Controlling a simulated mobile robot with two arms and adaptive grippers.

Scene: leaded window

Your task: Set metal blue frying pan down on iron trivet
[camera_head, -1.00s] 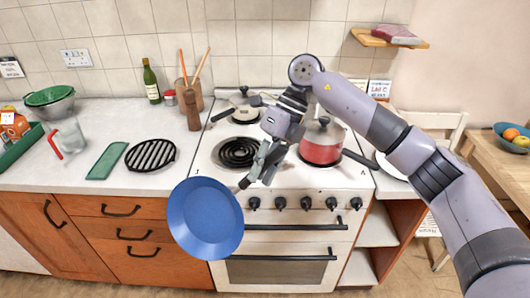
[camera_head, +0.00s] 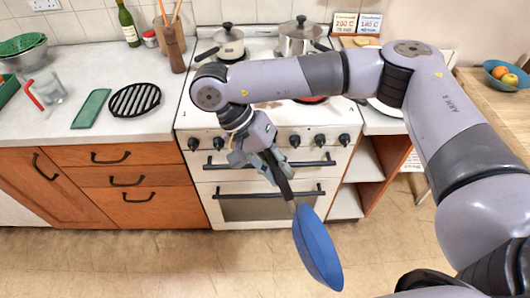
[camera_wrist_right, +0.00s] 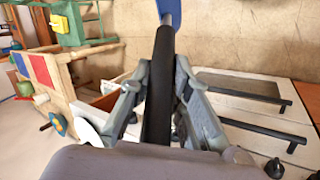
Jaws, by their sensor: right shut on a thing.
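The blue metal frying pan (camera_head: 317,250) hangs from my right gripper (camera_head: 273,170) in front of the stove, tilted steeply with its bowl low over the floor. The gripper is shut on the pan's dark handle (camera_wrist_right: 159,85), which runs between its fingers in the right wrist view. A bit of the blue pan (camera_wrist_right: 169,12) shows at the top there. The black iron trivet (camera_head: 135,99) lies bare on the white counter, to the left of the stove and well apart from the pan. My left gripper is in neither view.
A green board (camera_head: 91,109) lies just left of the trivet. A pepper mill (camera_head: 175,52) and wine bottle (camera_head: 128,26) stand behind. The stove (camera_head: 262,190) holds pots at the back. The counter front by the trivet is clear.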

